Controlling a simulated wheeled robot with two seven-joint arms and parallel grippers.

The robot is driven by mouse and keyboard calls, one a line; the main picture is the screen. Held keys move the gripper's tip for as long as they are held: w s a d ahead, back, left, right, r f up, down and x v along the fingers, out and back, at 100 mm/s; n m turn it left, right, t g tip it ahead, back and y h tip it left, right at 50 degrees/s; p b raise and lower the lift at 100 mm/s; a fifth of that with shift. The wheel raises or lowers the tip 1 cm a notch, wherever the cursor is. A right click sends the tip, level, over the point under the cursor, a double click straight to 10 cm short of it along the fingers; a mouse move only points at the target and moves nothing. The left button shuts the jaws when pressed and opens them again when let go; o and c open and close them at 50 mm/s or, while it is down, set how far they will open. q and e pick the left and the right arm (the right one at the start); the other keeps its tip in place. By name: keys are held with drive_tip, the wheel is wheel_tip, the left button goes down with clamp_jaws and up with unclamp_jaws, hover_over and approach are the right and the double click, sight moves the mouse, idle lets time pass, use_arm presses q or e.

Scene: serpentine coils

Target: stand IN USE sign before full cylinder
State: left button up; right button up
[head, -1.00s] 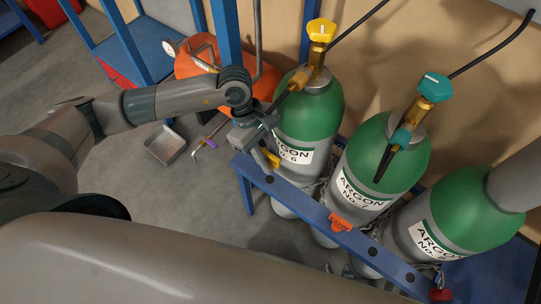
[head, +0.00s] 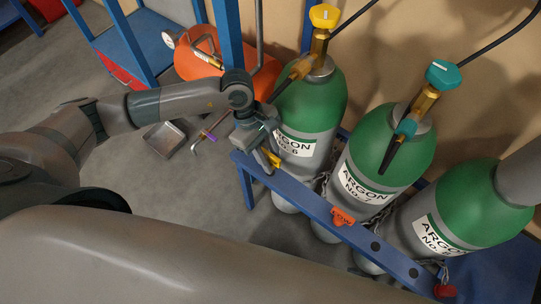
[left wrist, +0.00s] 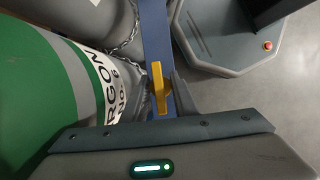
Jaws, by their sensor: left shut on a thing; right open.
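My left gripper (head: 265,150) is shut on a yellow sign (head: 272,158) at the left end of the blue rack rail, in front of the left cylinder (head: 310,100). In the left wrist view the yellow sign (left wrist: 158,88) shows between the fingers, over the rail; I cannot read it or tell if it touches the rail. The left cylinder is labelled ARGON No. 6, the middle cylinder (head: 385,150) No. 7. The right cylinder's (head: 470,205) number is unclear and its top is hidden. An orange sign (head: 342,216) stands on the rail before No. 7. My right gripper is out of view.
A red sign (head: 445,290) is at the rail's (head: 310,202) right end. Chains hang by the cylinders. An orange tank (head: 200,65), a metal tray (head: 165,139) and a torch-like tool (head: 212,130) are at the left. Dark hoses run from the valves.

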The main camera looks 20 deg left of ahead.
sight(271, 164)
use_arm(q)
drive_tip(key=shift+f+b, duration=0.15)
drive_tip(key=shift+b, duration=0.2)
idle(0.3)
idle(0.4)
drive_tip(key=shift+f+b, duration=0.35)
drive_tip(key=shift+b, duration=0.05)
drive_tip(key=shift+f+b, duration=0.95)
drive_tip(key=shift+f, duration=0.1)
drive_tip(key=shift+f+b, duration=0.6)
drive_tip(key=shift+b, duration=0.05)
drive_tip(key=shift+s+f+b, duration=0.1)
drive_tip(key=shift+f+b, duration=0.2)
drive_tip(key=o, duration=1.2)
drive_tip(key=shift+c, duration=0.2)
drive_tip(key=shift+r, duration=0.1)
